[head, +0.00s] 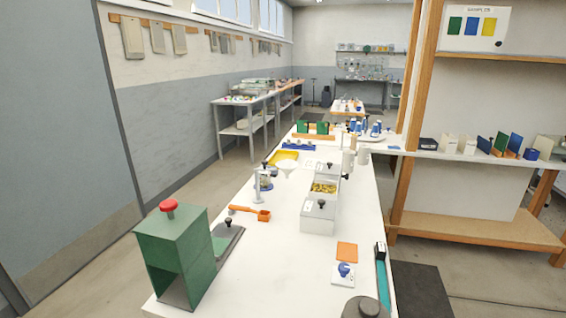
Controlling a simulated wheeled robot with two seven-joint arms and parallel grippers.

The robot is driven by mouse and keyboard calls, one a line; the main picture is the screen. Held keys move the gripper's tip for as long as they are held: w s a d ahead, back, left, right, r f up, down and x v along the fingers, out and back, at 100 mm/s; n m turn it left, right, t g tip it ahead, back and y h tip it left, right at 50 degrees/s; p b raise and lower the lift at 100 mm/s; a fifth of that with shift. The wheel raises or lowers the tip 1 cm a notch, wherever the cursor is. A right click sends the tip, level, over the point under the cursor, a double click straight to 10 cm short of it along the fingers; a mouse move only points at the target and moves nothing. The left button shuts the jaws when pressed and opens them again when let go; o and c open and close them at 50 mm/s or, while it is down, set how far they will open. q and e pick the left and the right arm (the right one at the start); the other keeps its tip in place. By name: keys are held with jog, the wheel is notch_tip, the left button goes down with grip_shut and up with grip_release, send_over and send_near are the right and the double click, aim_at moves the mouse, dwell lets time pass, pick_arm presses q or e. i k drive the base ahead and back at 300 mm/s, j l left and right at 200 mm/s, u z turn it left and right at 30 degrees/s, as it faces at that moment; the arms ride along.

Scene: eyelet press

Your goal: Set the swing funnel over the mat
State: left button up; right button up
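A white funnel (287,168) sits beside an upright white post (257,189) on the left half of the long white table. It lies to the right of the post's top; the link between them is too small to make out. A flat orange square (347,252) lies on the near right of the table, apart from the funnel and much nearer to me. I cannot tell for sure whether this square is the mat. A green flat patch (221,242) also shows beside the press. Neither of my grippers is in view.
A green press (174,252) with a red knob stands at the near left. An orange-handled scoop (251,213) lies behind it. A lidded box (318,215) and a bin of brass pieces (323,188) stand mid-table. The table's front middle is clear.

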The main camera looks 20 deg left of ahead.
aim_at(287, 166)
jog(key=j+z, duration=0.2)
jog(key=j, duration=0.2)
jog(key=k+j+z, duration=0.15)
jog(key=j, duration=0.3)
jog(key=j+z, duration=0.2)
jog(key=j, duration=0.2)
jog(key=k+j+z, duration=0.15)
jog(key=j, duration=0.25)
jog(key=k+j+z, duration=0.2)
jog(key=j, duration=0.2)
jog(key=k+j+z, duration=0.2)
jog(key=j, duration=0.15)
jog(key=j+z, duration=0.4)
jog(key=j, duration=0.4)
jog(key=j+z, duration=0.35)
jog(key=j, duration=0.45)
jog(key=k+j+z, duration=0.1)
jog(key=j+z, duration=0.3)
jog(key=j, duration=0.4)
